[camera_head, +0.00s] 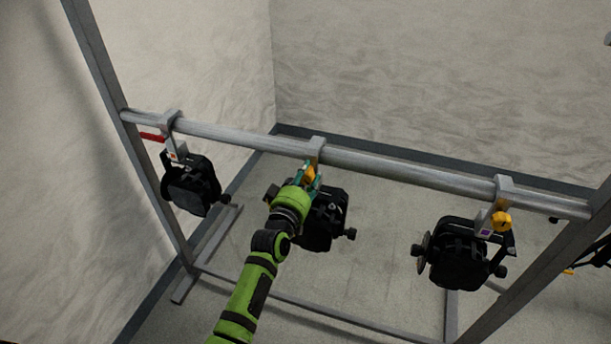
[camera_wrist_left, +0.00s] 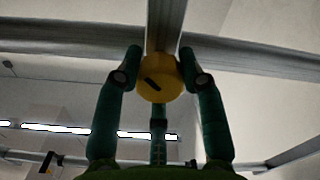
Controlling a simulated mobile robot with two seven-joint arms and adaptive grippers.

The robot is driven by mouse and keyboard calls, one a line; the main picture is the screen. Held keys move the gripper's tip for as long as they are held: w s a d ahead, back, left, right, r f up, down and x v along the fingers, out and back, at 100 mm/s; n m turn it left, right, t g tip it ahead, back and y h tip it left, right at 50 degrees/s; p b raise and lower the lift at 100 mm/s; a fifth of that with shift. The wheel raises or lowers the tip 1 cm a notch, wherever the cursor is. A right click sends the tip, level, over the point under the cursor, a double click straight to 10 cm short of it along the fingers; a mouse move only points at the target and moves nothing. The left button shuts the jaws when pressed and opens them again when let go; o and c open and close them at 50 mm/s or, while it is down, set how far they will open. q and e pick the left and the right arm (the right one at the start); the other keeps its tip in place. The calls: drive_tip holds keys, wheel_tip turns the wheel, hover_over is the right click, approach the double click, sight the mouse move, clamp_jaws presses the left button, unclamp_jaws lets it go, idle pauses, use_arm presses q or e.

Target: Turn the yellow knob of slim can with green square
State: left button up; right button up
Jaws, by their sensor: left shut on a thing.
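The middle black can (camera_head: 327,222) hangs from a clamp (camera_head: 315,148) on the grey pipe. Its yellow knob (camera_head: 310,172) is partly covered by my left gripper in the head view. In the left wrist view the round yellow knob (camera_wrist_left: 160,80) has a dark slanted mark on its face. My left gripper (camera_head: 312,182) is shut on this knob, with dark teal fingers at its left and right sides in the wrist view. I cannot see a green square on this can; my gripper hides part of its bracket. My right gripper is not in view.
A can (camera_head: 191,186) with a small red mark and a red lever (camera_head: 153,137) hangs at left. Another can (camera_head: 458,254) with a yellow knob (camera_head: 501,222) and purple square (camera_head: 486,232) hangs at right. The pipe (camera_head: 405,172) and frame posts surround my arm.

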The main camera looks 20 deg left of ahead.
use_arm(q)
drive_tip(key=shift+r+n, duration=0.2)
drive_tip(key=shift+n, duration=0.6)
drive_tip(key=o, duration=1.2)
drive_tip(key=shift+c, duration=0.2)
drive_tip(key=shift+f, duration=0.1)
drive_tip(key=shift+s, duration=0.1)
